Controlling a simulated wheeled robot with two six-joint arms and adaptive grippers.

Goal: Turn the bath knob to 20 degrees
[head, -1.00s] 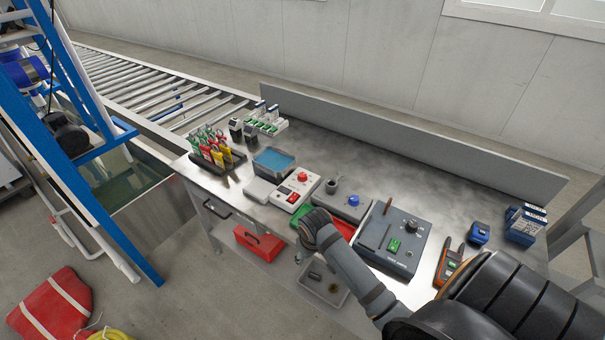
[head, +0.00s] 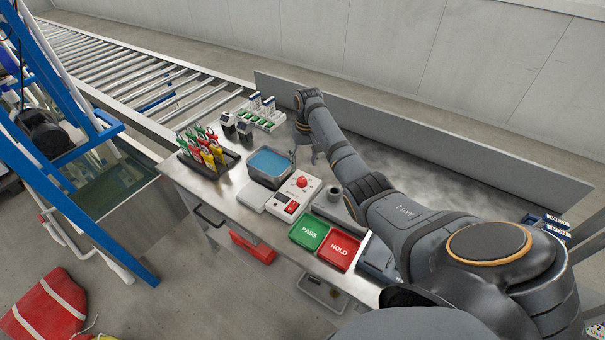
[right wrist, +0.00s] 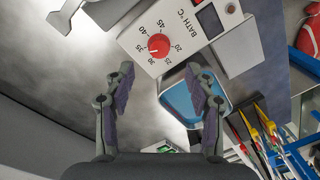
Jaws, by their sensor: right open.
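The bath knob is a red round knob (head: 302,182) on a white control box (head: 284,207), next to a metal bath of blue liquid (head: 270,165). In the right wrist view the knob (right wrist: 158,45) sits in a printed dial marked BATH °C; its exact pointer angle is too small to read surely. My right gripper (head: 304,155) hangs just behind the box and bath, its fingers apart. In the right wrist view the right gripper (right wrist: 159,72) is open and empty, with the knob ahead, between and beyond the fingertips, untouched. My left gripper is not in view.
A red switch (head: 291,207) is on the same box. Green PASS (head: 309,233) and red HOLD (head: 339,250) trays lie in front. A rack of coloured-handled tools (head: 208,160) stands left. A grey backboard (head: 450,165) runs behind; the rear bench is mostly clear.

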